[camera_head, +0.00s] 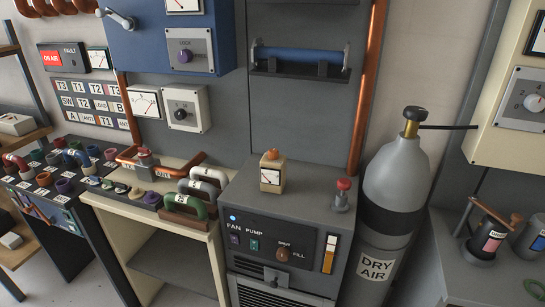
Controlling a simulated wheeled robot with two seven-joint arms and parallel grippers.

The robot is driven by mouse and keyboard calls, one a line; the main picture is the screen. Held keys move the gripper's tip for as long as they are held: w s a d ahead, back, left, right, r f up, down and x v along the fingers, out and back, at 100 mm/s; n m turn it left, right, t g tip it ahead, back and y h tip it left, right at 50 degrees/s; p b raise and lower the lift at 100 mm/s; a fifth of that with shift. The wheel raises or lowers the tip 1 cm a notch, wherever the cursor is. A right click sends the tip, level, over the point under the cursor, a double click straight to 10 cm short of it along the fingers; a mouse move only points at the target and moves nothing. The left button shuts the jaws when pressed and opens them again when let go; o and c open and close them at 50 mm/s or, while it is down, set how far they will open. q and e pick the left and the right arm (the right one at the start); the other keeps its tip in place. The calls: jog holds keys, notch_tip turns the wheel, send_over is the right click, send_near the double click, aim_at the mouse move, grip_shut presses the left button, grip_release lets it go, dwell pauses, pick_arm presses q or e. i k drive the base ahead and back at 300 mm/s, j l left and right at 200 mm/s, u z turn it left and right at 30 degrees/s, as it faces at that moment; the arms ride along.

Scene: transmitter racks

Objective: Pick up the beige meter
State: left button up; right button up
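The beige meter (271,178) is a small upright box with a white dial face and an orange knob on top. It stands on the top of the grey cabinet (310,200), left of the middle of that top and towards the back. Nothing covers it or touches its sides. Neither of my grippers is in view.
A red-topped grey knob (343,194) stands to the right on the same top. A grey gas cylinder (397,178) stands right of the cabinet. Handled blocks, green (186,208) and white (208,180), sit on the beige bench at left. The cabinet top's front is clear.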

aim_at(272, 173)
jog(key=i+j+z, duration=0.1)
jog(key=j, duration=0.3)
jog(key=i+j+z, duration=0.15)
jog(key=j, duration=0.2)
jog(key=i+j+z, duration=0.1)
jog(key=j, duration=0.3)
